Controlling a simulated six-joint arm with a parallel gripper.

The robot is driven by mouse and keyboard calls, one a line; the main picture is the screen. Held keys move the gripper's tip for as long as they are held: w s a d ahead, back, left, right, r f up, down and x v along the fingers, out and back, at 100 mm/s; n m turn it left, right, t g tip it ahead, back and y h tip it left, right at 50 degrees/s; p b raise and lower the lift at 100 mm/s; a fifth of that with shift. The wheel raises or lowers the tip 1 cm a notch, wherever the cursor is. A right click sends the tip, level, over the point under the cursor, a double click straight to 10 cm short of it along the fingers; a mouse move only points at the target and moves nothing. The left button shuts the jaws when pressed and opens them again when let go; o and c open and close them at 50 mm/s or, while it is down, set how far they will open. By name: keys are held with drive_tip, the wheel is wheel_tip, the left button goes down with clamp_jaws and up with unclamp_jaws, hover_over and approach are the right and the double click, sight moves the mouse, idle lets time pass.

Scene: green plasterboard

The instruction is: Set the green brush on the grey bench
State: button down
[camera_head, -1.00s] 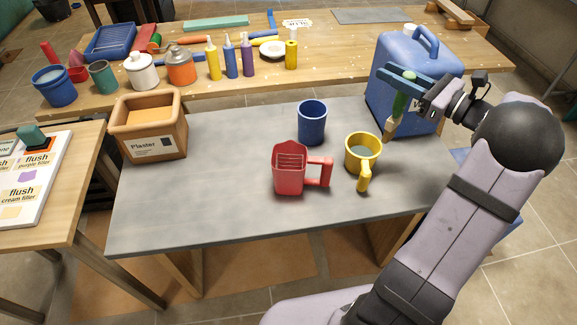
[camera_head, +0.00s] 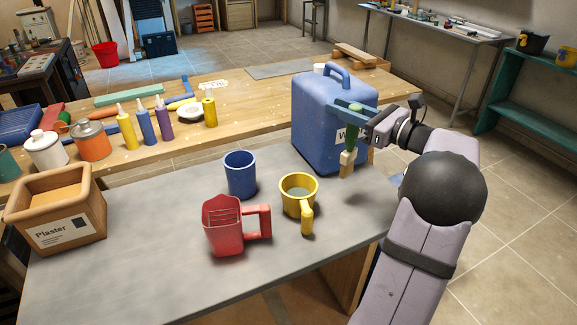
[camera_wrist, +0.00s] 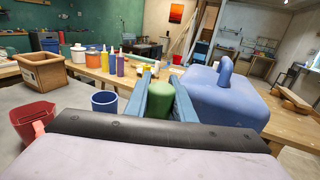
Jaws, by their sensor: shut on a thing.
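The green brush (camera_head: 353,142) is held upright in my gripper (camera_head: 350,110), green handle up and pale bristle end down. My gripper is shut on its handle. The brush is at the right part of the grey bench (camera_head: 150,270), in front of the blue container; its lower end looks above or near the bench top, and I cannot tell if it touches. In the wrist view the rounded green top of the brush (camera_wrist: 159,101) sits between my blue fingers (camera_wrist: 159,96); its lower part is hidden.
The blue container (camera_head: 320,120) stands close behind the brush. A yellow mug (camera_head: 298,196), blue cup (camera_head: 240,176) and red scoop (camera_head: 222,228) stand left of it. A plaster box (camera_head: 60,210) is at the far left. The bench's front middle is clear.

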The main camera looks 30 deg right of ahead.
wheel_tip(320, 180, down, 10)
drive_tip(key=shift+r, duration=0.25)
idle(0.5)
drive_tip(key=shift+f, duration=0.1)
drive_tip(key=c, duration=1.5)
unclamp_jaws()
drive_tip(key=b+v, duration=0.1)
drive_tip(key=v, duration=1.1)
